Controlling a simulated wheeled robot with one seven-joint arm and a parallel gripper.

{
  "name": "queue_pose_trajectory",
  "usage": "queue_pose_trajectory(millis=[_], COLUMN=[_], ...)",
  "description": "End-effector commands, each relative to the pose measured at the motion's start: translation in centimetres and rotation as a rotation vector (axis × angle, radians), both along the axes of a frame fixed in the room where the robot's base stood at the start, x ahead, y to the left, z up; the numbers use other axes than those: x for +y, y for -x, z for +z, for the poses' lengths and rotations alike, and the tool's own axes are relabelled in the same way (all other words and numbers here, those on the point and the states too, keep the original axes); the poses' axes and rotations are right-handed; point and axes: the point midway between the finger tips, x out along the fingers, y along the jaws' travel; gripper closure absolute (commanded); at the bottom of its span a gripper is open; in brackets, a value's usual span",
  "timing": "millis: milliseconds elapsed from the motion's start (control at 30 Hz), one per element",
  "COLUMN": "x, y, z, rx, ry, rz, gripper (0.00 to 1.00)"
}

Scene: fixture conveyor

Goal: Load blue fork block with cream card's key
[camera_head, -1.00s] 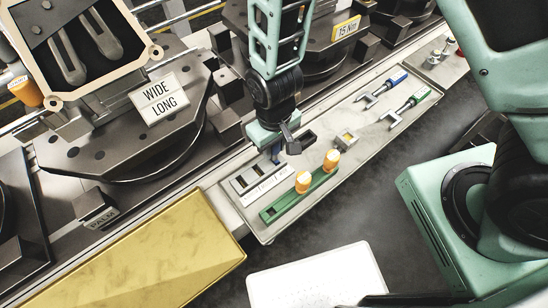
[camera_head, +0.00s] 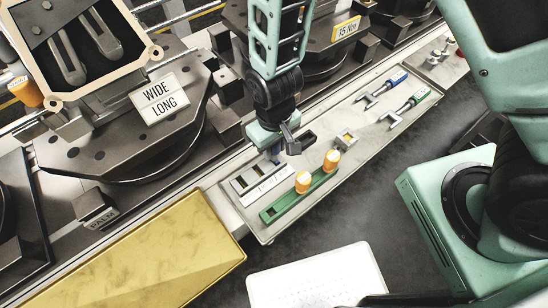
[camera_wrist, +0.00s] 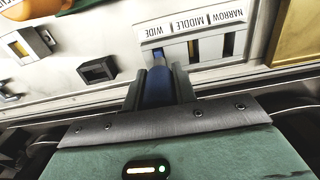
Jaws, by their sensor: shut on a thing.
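The cream card (camera_head: 161,97) reads "WIDE LONG" and stands on the dark fixture at left. The key rack (camera_head: 247,197) lies on the pale tray; in the wrist view the rack's label strip (camera_wrist: 196,35) reads NARROW, MIDDLE, WIDE. My gripper (camera_wrist: 160,84) is shut on a blue key (camera_wrist: 158,88) at the WIDE end; I cannot tell whether its lower end is still in the slot.
A dark hollow block (camera_wrist: 97,70) and a yellow-centred block (camera_head: 346,140) stand beside the rack. A green rail (camera_head: 285,207) carries two orange knobs. Blue- and green-handled forks (camera_head: 405,107) lie farther right. A gold box (camera_head: 150,260) is at front left.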

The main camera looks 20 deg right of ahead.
Motion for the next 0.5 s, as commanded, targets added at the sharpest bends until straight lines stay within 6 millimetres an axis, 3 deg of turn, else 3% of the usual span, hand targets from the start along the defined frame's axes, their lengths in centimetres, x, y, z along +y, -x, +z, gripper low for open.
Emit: queue_pose_trajectory(millis=[500], x=[0.00], y=[-0.01], z=[0.78], rx=[0.000], ry=[0.000], rz=[0.000], gripper=[1.00])
